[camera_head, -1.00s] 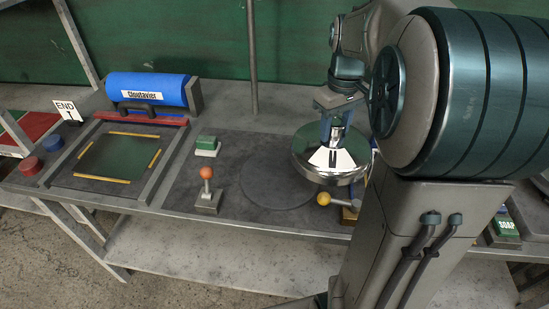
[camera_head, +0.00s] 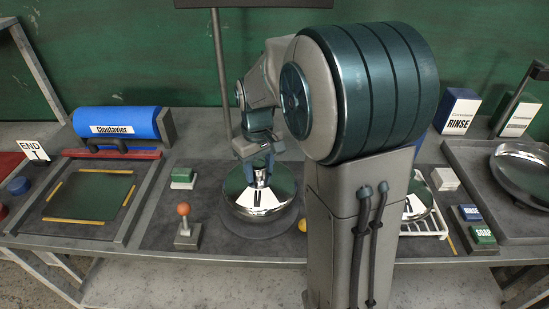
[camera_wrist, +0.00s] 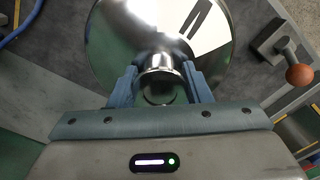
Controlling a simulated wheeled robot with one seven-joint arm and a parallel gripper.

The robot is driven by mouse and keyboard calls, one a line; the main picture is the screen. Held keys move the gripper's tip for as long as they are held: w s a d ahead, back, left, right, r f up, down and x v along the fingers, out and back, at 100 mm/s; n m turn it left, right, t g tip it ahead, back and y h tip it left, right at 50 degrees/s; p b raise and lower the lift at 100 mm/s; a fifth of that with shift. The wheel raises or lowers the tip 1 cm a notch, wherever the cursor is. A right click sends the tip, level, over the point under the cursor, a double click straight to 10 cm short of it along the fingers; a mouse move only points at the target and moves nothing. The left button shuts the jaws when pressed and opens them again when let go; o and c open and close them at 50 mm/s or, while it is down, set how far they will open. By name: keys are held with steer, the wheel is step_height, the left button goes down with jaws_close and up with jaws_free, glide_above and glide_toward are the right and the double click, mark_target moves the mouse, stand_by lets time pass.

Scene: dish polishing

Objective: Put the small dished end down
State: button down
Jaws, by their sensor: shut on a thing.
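My gripper (camera_head: 261,178) is shut on that knob from above. In the wrist view, the two blue fingers of my gripper (camera_wrist: 160,88) sit on either side of the knob, and the shiny dish (camera_wrist: 115,40) spreads out beyond them. The dish is over the dark round mark (camera_head: 268,231) on the grey bench. I cannot tell whether it touches the bench.
A lever with an orange ball (camera_head: 183,210) and a green button (camera_head: 182,175) stand left of the dish. A blue roller (camera_head: 118,122) and a framed green panel (camera_head: 88,196) lie further left. A white rack (camera_head: 430,224), partly behind my arm, and a basin (camera_head: 470,160) are right.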

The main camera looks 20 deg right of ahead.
mark_target(258, 180)
steer(key=shift+w+a+f, duration=0.1)
steer(key=shift+a+f, duration=0.15)
steer(key=shift+a, duration=0.05)
steer(key=shift+f, duration=1.85)
steer(key=shift+f, duration=0.15)
steer(key=c, duration=0.7)
jaws_free()
steer(key=shift+c, duration=0.2)
